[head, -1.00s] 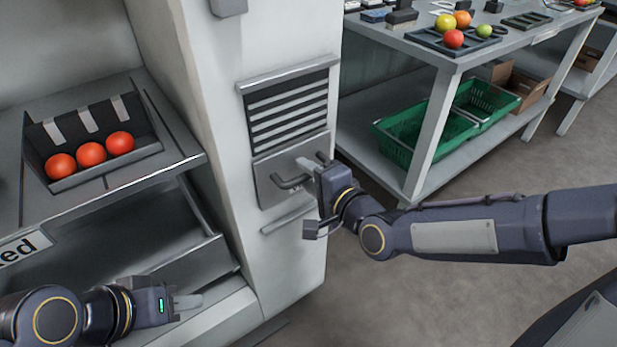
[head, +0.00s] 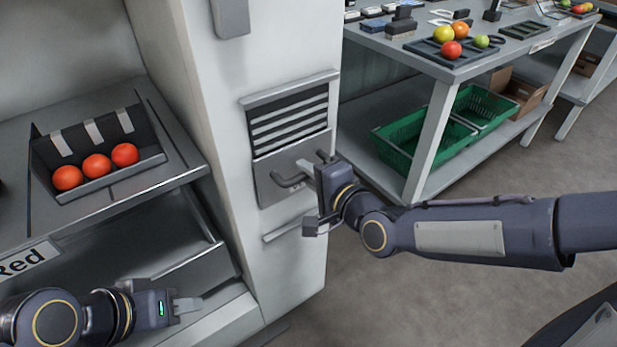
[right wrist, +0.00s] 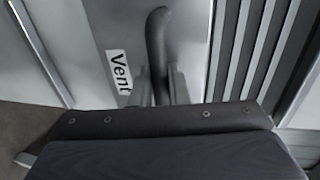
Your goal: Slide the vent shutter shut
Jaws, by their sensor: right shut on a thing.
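The vent shutter (head: 262,186) is a grey plate on the front of the white cabinet column. It covers the lower part of the vent opening, and dark gaps between several pale slats (head: 290,118) show above it. My right gripper (head: 312,168) is shut on the shutter's dark bar handle (head: 290,181). In the right wrist view, the handle (right wrist: 157,40) runs down between the fingertips (right wrist: 160,88), beside a "Vent" label (right wrist: 118,72). My left gripper (head: 186,304) hangs low at the left, apart from the shutter; its finger gap is unclear.
A rack with three red tomatoes (head: 96,164) stands on the left counter, above an open drawer (head: 190,260). A bench (head: 440,65) with trays and fruit is at the right, with green crates (head: 400,150) below. Floor at the right is clear.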

